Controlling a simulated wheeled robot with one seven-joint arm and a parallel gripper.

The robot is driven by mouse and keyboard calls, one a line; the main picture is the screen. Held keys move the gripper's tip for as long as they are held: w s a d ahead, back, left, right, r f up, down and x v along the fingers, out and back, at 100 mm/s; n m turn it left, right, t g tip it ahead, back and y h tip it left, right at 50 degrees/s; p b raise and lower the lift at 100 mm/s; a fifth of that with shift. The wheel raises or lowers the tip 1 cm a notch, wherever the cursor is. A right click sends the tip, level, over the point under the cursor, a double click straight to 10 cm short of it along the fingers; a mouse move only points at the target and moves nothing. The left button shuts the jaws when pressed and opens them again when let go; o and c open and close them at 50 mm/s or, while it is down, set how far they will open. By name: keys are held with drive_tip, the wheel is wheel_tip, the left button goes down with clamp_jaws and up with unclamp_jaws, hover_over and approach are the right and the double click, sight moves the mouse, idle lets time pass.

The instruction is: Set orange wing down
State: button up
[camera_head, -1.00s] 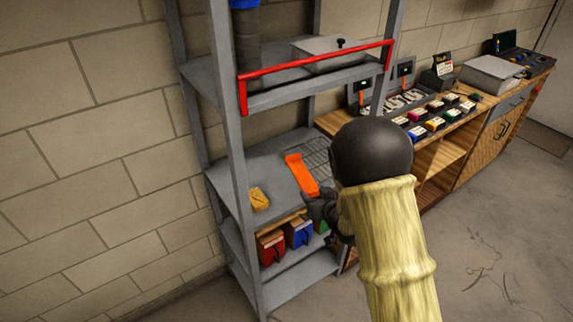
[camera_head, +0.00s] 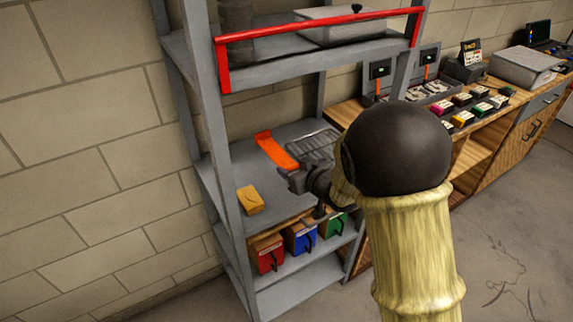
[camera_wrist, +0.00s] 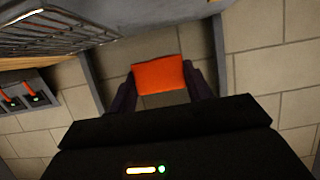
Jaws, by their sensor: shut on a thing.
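The orange wing (camera_head: 275,151) is a flat, long orange piece over the middle shelf (camera_head: 229,175) of the grey rack. My gripper (camera_head: 291,172) is at its near right end and is shut on it. In the wrist view the orange wing (camera_wrist: 158,75) shows as an orange patch between my two dark fingers (camera_wrist: 160,92). Whether the wing touches the shelf or hangs just above it, I cannot tell.
A yellow block (camera_head: 250,200) sits on the same shelf, front left. A wire rack (camera_head: 318,143) lies right of the wing. Red (camera_head: 267,254), blue (camera_head: 300,238) and green bins (camera_head: 333,224) stand below. A red rail (camera_head: 320,24) crosses above.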

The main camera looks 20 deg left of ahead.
hover_over(294, 201)
drive_tip(key=shift+f, duration=2.85)
drive_tip(key=shift+f, duration=2.15)
drive_tip(key=o, duration=0.9)
drive_tip(key=shift+o, duration=0.2)
